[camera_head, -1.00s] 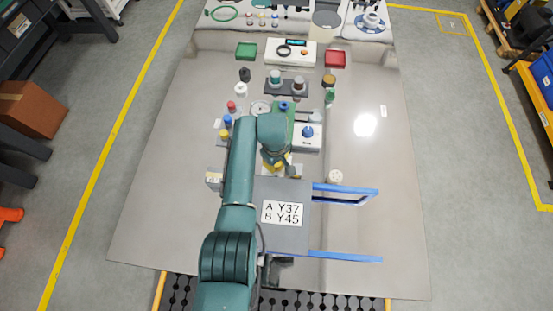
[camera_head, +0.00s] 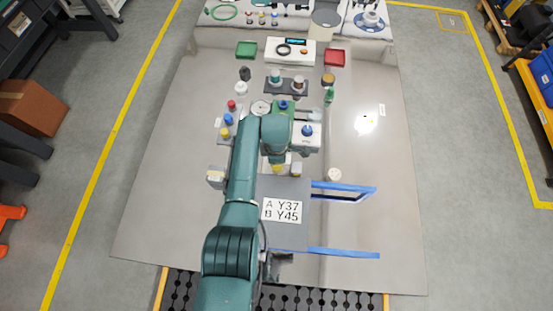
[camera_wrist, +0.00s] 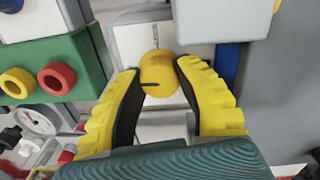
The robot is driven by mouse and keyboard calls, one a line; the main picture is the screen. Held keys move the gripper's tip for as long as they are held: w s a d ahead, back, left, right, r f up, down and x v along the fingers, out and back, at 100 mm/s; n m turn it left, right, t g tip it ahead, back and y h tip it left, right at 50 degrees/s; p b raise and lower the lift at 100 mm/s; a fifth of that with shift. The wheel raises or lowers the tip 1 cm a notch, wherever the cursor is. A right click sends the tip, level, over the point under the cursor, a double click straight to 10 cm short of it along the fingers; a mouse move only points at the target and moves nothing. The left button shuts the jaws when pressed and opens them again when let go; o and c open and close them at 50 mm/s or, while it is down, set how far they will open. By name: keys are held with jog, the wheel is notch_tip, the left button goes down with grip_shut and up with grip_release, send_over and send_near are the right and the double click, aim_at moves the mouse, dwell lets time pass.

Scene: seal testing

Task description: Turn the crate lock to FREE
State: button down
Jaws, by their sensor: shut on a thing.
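A round yellow knob (camera_wrist: 158,74) with a dark pointer line sits on a white plate (camera_wrist: 131,39) in the wrist view; it appears to be the crate lock. The line points left, and the small print above it is too small to read. My gripper (camera_wrist: 160,77) has its yellow, ribbed fingers closed on either side of the knob. In the head view my gripper (camera_head: 278,168) is low at the far edge of a grey panel (camera_head: 290,237) marked "A Y37 B Y45". My arm hides the knob there.
Blue rails (camera_head: 345,253) reach right from the panel. A green block with coloured rings (camera_wrist: 52,77) stands left of the knob in the wrist view. Bottles, a white device (camera_head: 307,137) and trays stand beyond my gripper. The table's right side is mostly clear.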

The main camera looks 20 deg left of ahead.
jog(key=shift+s+f+n, duration=0.1)
jog(key=shift+f+n, duration=0.05)
jog(key=shift+n, duration=0.25)
jog(key=c, duration=0.6)
grip_release()
jog(key=shift+r, duration=0.2)
notch_tip(320, 180, up, 12)
jog(key=shift+s+d+f, duration=0.1)
jog(key=shift+s+d, duration=0.05)
